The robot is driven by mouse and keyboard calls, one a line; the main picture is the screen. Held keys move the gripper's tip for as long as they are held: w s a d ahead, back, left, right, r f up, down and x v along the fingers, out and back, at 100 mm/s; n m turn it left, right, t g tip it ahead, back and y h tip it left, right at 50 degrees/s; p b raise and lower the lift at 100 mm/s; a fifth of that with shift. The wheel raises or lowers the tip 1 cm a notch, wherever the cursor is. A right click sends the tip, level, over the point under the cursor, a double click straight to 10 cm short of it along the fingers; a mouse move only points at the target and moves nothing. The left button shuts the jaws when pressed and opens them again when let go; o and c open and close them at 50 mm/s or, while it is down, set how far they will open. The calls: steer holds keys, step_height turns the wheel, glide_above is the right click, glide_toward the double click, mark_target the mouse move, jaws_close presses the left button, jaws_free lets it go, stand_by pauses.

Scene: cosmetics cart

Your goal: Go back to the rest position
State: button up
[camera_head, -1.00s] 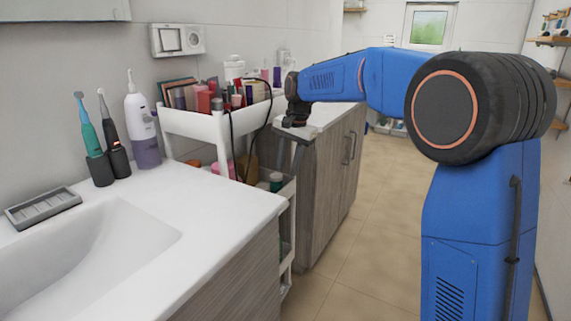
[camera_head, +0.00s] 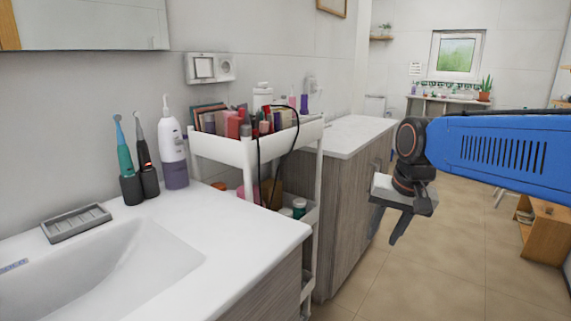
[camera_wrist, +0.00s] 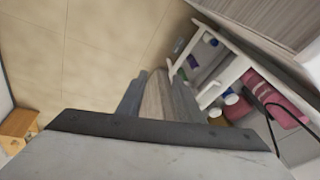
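My gripper (camera_head: 388,230) hangs at the end of my blue arm, right of the white cart and in front of the grey wood cabinet in the head view. In the wrist view the fingers (camera_wrist: 158,98) show above the dark gripper body, over the floor beside the cart. The white cart (camera_head: 226,151) holds several bottles and boxes in its top tray and also shows in the wrist view (camera_wrist: 232,78).
A white sink counter (camera_head: 215,225) with two toothbrushes, a water flosser (camera_head: 172,150) and a soap tray (camera_head: 75,222) is at the left. A cabinet (camera_head: 350,190) stands behind the cart. Tiled floor (camera_head: 450,260) is open at the right. A wooden stool-like piece (camera_head: 543,232) is at the far right.

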steer(key=s+d+f+n, duration=0.1)
steer(key=s+d+f, duration=0.1)
steer(key=s, duration=0.4)
steer(key=s+d+f+n+t, duration=0.1)
steer(key=s+d+f, duration=0.1)
steer(key=s+f, duration=0.2)
steer(key=s+d+f+n+h, duration=0.1)
steer(key=s+f, duration=0.3)
steer(key=s, duration=0.4)
steer(key=shift+s+d+t, duration=0.3)
steer(key=shift+s+d, duration=0.1)
steer(key=shift+d, duration=0.05)
